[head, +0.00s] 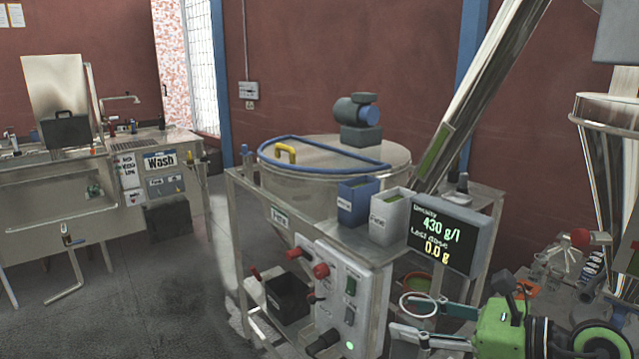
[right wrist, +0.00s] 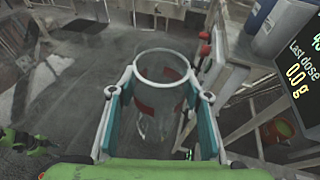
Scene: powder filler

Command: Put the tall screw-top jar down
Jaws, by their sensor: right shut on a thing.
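The tall jar (right wrist: 160,95) is clear and open at the top, with red patches on its wall. In the right wrist view it stands between the two fingers of my right gripper (right wrist: 160,92), which is shut on it from both sides. In the head view the jar's pale round rim (head: 419,294) shows at the lower right, at my right gripper (head: 418,318). Its lower part is hard to make out there. No lid shows on the jar. The jar is held over the floor beside the machine frame.
The filler frame with its control box (head: 340,290) and display (head: 450,238) stands close by. Blue (head: 357,200) and white (head: 389,216) bins sit on it. A cluttered bench (head: 560,283) is at right, and a wash sink (head: 60,190) at far left. Open floor (head: 120,300) lies left.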

